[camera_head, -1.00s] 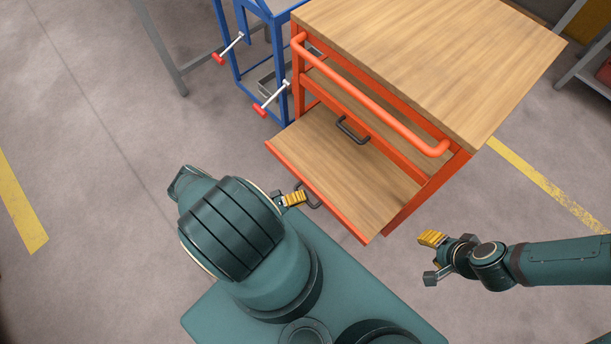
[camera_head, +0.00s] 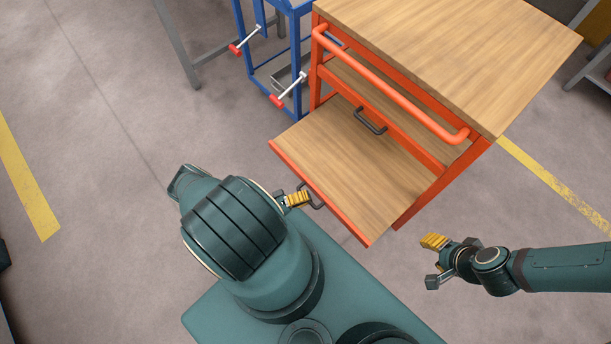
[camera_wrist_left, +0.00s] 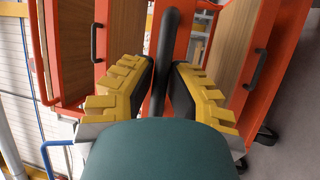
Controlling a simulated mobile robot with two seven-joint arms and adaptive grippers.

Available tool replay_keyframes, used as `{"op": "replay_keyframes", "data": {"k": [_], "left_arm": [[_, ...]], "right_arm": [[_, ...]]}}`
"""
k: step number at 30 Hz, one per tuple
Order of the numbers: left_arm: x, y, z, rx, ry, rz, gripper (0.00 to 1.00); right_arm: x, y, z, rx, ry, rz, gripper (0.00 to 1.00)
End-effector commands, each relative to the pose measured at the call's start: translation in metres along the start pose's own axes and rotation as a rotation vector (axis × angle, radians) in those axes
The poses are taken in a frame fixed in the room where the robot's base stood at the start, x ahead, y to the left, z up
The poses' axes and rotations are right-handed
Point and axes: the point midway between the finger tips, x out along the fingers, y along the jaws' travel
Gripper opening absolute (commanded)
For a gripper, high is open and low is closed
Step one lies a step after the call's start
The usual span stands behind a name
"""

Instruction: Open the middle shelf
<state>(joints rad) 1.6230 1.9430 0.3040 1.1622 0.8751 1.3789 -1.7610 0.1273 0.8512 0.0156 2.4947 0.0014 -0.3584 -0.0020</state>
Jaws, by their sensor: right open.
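The cabinet (camera_head: 478,157) is orange-framed with a wooden top. A wooden shelf (camera_head: 350,180) with an orange front edge is pulled well out of it, between other shelf fronts in the left wrist view. My left gripper (camera_head: 299,199) is at this shelf's dark handle (camera_head: 317,196). In the left wrist view the yellow fingers of the gripper (camera_wrist_left: 164,85) close on both sides of the handle bar (camera_wrist_left: 168,45). My right gripper (camera_head: 432,262) is open and empty, right of the shelf and apart from the cabinet.
An orange rail (camera_head: 390,84) runs along the cabinet's top edge. A blue frame (camera_head: 297,65) with red-tipped levers stands close on the left. Floor left of my arm is clear.

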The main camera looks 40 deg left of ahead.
Motion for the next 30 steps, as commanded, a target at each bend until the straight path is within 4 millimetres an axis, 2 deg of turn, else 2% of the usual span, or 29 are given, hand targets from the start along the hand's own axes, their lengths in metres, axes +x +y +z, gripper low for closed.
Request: {"op": "replay_keyframes", "data": {"k": [1,2,14,17,30], "left_arm": [[0.001,0.000,0.001,-0.002,-0.001,0.002,0.33],[0.001,0.000,0.001,-0.002,0.000,0.001,0.43],[-0.005,-0.001,0.000,0.000,0.002,-0.002,0.43],[-0.018,-0.001,-0.001,0.001,0.003,-0.003,0.43],[-0.101,-0.001,0.000,0.001,0.002,-0.003,0.43]], "right_arm": [[0.000,0.000,0.000,0.000,0.000,0.000,0.47],[0.000,0.000,0.000,0.000,0.000,0.000,0.47],[0.000,0.000,0.000,0.000,0.000,0.000,0.47],[0.000,0.000,0.000,0.000,0.000,0.000,0.47],[0.000,0.000,0.000,0.000,0.000,0.000,0.47]]}}
